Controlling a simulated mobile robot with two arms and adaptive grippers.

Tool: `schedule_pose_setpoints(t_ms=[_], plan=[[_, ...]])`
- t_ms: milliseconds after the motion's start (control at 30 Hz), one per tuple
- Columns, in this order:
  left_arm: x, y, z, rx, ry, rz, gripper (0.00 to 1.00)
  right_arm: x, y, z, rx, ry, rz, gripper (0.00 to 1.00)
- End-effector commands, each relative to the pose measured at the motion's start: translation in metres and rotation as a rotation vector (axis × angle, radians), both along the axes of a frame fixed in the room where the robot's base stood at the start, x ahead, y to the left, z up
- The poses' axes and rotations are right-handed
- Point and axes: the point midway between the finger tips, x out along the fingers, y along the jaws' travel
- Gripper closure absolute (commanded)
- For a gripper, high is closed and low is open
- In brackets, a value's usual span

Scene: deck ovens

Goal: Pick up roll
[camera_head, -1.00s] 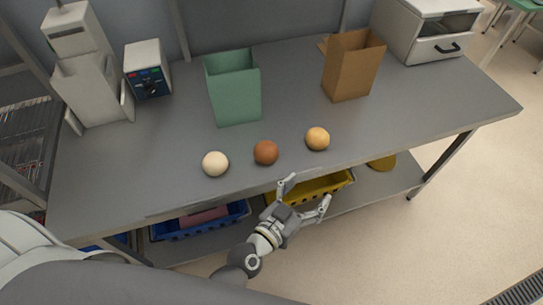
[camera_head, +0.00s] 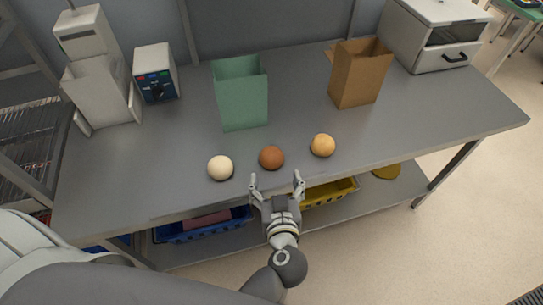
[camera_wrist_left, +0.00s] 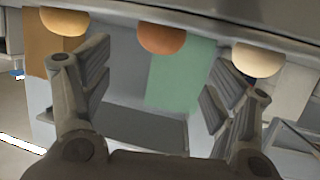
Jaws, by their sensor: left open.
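Three round rolls sit in a row near the table's front edge: a pale roll (camera_head: 220,167) at left, a brown roll (camera_head: 271,157) in the middle and a golden roll (camera_head: 322,145) at right. My left gripper (camera_head: 276,183) is open and empty at the front edge, just short of the brown roll, its fingers pointing at the row. In the left wrist view, the brown roll (camera_wrist_left: 161,39) shows between and beyond the open fingers, with the golden roll (camera_wrist_left: 64,22) at left and the pale roll (camera_wrist_left: 258,60) at right. My right gripper is not in view.
A green bag (camera_head: 241,98) and a brown paper bag (camera_head: 358,80) stand open behind the rolls on the grey table (camera_head: 180,140). A control box (camera_head: 156,73) and a white drawer unit (camera_head: 432,40) stand farther back. Blue and yellow crates (camera_head: 335,190) lie on the shelf below.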

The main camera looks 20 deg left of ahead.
Motion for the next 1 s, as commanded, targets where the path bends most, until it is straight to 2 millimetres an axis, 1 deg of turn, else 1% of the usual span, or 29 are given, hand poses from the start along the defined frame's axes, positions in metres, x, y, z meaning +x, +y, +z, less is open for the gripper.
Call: schedule_pose_setpoints(t_ms=[33, 100, 200, 367, 600, 667, 767, 967, 1000], plan=[[0.009, 0.004, 0.0, 0.003, -0.004, 0.001, 0.2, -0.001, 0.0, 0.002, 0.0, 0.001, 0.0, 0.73], [0.018, 0.008, -0.004, 0.003, -0.004, 0.0, 0.2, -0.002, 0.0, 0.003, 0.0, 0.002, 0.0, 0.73], [0.028, 0.012, -0.008, 0.002, -0.003, -0.001, 0.2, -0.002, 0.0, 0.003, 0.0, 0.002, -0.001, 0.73], [0.037, 0.016, -0.01, 0.003, -0.004, 0.0, 0.2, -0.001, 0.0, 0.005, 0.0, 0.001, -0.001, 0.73], [0.068, 0.029, -0.02, 0.002, -0.003, 0.0, 0.2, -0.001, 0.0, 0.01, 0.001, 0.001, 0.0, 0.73], [0.073, 0.031, -0.021, 0.003, -0.004, -0.001, 0.2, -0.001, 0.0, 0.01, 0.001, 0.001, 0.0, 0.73], [0.078, 0.034, -0.024, 0.001, -0.004, -0.001, 0.2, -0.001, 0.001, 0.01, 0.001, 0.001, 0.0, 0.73], [0.079, 0.034, -0.024, 0.0, -0.003, -0.001, 0.2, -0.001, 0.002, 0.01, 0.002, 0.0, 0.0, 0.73], [0.078, 0.034, -0.024, 0.0, -0.003, -0.001, 0.22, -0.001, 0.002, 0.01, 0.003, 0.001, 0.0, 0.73]])
